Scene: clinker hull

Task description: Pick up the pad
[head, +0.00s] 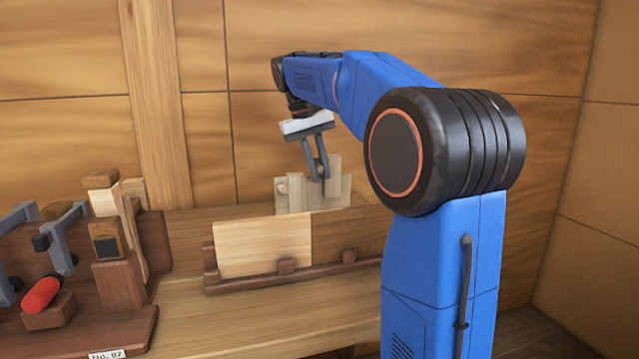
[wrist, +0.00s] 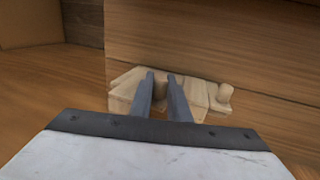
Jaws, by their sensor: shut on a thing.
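The pad appears to be the pale wooden piece (head: 298,203) with upright blocks and a short peg, behind the pale board in the head view. My gripper (head: 319,176) points down at it from above, its fingers shut on its middle part. In the wrist view my gripper (wrist: 161,77) closes on a narrow part of the pad (wrist: 199,96), with pale wood showing on both sides of the fingers. A round peg stands at the pad's right end there. The fingers hide part of it. I cannot tell whether its underside touches the bench.
A pale board (head: 263,247) leans on a dark wooden rail (head: 290,277) in front of the pad. At left, a dark rack (head: 110,325) holds clamps (head: 60,245), wooden blocks and a red-handled tool (head: 41,294). A plank wall (head: 255,150) stands close behind.

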